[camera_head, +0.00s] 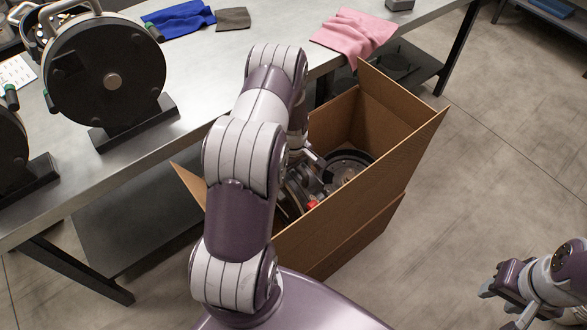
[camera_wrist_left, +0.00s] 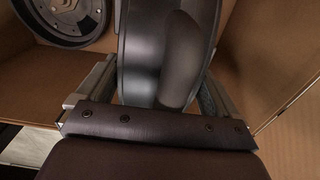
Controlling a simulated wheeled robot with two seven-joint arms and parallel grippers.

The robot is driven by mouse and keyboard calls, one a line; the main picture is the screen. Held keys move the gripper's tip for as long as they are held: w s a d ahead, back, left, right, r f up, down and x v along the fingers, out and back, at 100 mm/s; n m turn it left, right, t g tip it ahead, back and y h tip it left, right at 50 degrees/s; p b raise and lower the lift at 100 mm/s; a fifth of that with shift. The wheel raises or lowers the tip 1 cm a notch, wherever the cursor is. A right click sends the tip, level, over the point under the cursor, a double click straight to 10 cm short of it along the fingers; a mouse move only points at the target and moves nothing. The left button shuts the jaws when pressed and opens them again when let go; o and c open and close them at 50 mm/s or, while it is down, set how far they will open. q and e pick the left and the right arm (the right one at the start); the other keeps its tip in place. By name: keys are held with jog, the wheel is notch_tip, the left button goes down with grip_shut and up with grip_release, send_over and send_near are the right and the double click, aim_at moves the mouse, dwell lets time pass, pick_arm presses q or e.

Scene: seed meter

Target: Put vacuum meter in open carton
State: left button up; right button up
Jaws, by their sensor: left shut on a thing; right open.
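The open carton (camera_head: 400,140) is brown cardboard and stands on the floor in front of the table, flaps up. My left arm reaches into it, and the left gripper (camera_head: 303,185) is partly hidden by the arm and the carton wall. In the left wrist view the gripper (camera_wrist_left: 160,85) is shut on a dark, rounded body, the vacuum meter (camera_wrist_left: 165,45), between carton walls. A black round disc (camera_head: 348,166) lies in the carton; a disc with a hub (camera_wrist_left: 65,15) shows beside the held body. Whether the held meter touches the bottom is hidden. My right gripper (camera_head: 507,303) is open and empty.
The grey metal table (camera_head: 190,75) carries a black disc meter on a stand (camera_head: 105,80), another at the left edge (camera_head: 10,150), blue cloth (camera_head: 180,20), dark cloth (camera_head: 233,18) and pink cloth (camera_head: 353,35). The floor right of the carton is clear.

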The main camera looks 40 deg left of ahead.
pick_arm(q)
jog(key=shift+f, duration=0.15)
jog(key=o, duration=1.7)
notch_tip(320, 180, up, 13)
jog(key=shift+s+d+r, duration=0.1)
jog(key=shift+d, duration=0.05)
jog(key=s+d+r+m, duration=0.3)
jog(key=s+d+m, duration=0.1)
jog(key=d+m, duration=0.1)
jog(key=s+d+r+m+t, duration=0.1)
jog(key=s+d+r+m, duration=0.2)
jog(key=s+d+m, duration=0.1)
jog(key=s+d+r+m, duration=0.4)
jog(key=d+m, duration=0.2)
jog(key=d, duration=0.1)
jog(key=shift+s+d, duration=0.3)
jog(key=shift+d, duration=0.05)
